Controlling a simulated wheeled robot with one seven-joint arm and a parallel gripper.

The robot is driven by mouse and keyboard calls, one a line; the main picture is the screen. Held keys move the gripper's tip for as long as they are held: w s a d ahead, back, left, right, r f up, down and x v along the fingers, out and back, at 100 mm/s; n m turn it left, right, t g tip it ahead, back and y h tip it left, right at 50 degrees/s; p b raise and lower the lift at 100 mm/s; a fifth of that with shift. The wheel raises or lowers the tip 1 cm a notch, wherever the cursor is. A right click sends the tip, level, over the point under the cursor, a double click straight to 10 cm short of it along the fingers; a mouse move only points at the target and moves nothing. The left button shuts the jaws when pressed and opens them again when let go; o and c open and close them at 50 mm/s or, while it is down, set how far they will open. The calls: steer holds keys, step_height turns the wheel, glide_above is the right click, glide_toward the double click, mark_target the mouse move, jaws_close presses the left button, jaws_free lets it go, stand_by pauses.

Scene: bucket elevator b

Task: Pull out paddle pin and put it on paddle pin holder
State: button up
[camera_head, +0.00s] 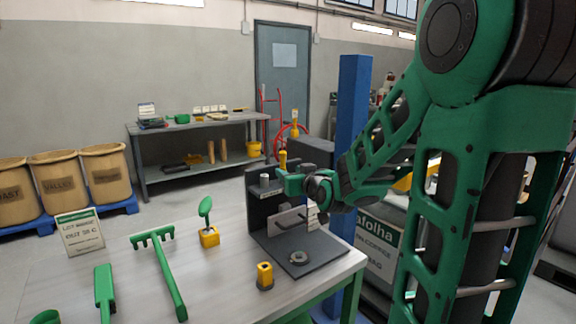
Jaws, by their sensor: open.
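My gripper (284,182) reaches in from the right at the top of a black stand (259,207) on the table. It is open, and its fingers are small and partly merged with the stand in this view. A grey round knob (264,181) shows on the stand just left of the fingers. I cannot tell which part is the paddle pin, or whether the fingers touch it. A short yellow post with a dark base (265,275) stands in front of the stand; I cannot tell if it is the paddle pin holder.
The stand has a flat base with a ring (299,257) on it. Left on the table are a green scoop in a yellow block (209,237), a green rake (167,272), a green tool (104,292) and a sign (80,232). A blue column (350,165) stands behind.

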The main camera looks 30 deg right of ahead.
mark_target(284, 156)
steer(key=r, duration=0.1)
steer(key=w+t, duration=0.1)
steer(key=r, duration=0.1)
steer(key=shift+w+d+r+t+h, duration=0.15)
steer(key=shift+d+r+t+h, duration=0.15)
steer(key=shift+t, duration=0.1)
steer(key=shift+w, duration=0.25)
steer(key=x, duration=1)
steer(key=shift+w, duration=0.1)
jaws_close()
